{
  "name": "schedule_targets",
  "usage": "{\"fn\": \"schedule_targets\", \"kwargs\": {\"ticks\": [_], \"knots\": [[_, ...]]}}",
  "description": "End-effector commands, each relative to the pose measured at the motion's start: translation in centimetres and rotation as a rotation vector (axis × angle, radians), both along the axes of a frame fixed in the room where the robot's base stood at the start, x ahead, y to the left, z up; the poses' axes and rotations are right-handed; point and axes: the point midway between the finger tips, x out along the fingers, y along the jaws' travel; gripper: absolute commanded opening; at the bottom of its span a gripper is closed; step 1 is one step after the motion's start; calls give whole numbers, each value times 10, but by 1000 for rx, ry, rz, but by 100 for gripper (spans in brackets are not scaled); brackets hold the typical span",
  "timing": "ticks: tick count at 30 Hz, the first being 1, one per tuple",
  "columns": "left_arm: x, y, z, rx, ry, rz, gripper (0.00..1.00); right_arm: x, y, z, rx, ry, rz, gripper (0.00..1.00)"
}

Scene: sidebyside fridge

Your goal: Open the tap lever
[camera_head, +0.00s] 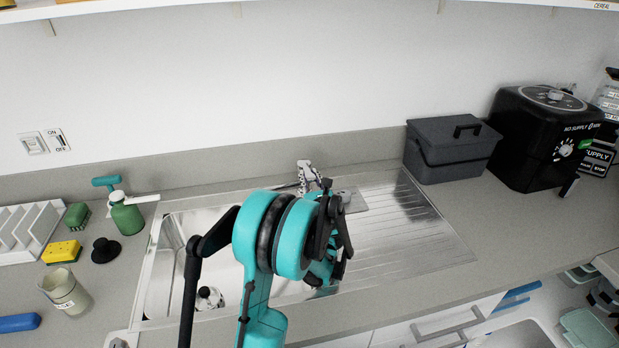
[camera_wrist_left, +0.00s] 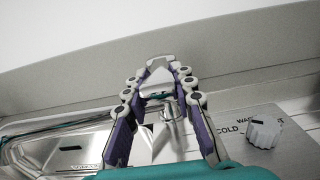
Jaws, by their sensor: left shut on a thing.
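The tap lever (camera_wrist_left: 158,84) is a shiny metal piece on top of the metal tap (camera_wrist_left: 169,114) at the back of the sink. In the left wrist view, the purple and grey fingers of my left gripper (camera_wrist_left: 161,66) close around the lever from both sides, with their tips near its far end. In the head view my left gripper (camera_head: 308,173) is at the sink's back edge, partly behind my teal wrist. The tap and lever are mostly hidden there. My right gripper is not in view.
A knob (camera_wrist_left: 263,133) marked COLD and WARM is right of the tap. The sink basin (camera_head: 172,262) is below, with a drainboard (camera_head: 425,235) to the right. A green bottle (camera_head: 126,216), yellow sponge (camera_head: 62,251) and jar (camera_head: 64,293) stand left; a dark box (camera_head: 452,160) stands right.

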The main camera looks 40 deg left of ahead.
Motion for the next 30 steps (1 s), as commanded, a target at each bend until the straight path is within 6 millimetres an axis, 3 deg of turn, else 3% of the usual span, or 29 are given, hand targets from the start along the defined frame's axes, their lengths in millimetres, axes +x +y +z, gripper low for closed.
{"fn": "schedule_targets", "kwargs": {"ticks": [18,30], "knots": [[6,8,40,-274,218,0,0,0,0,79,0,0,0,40],[11,13,49,-399,319,-1,0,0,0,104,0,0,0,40]]}}
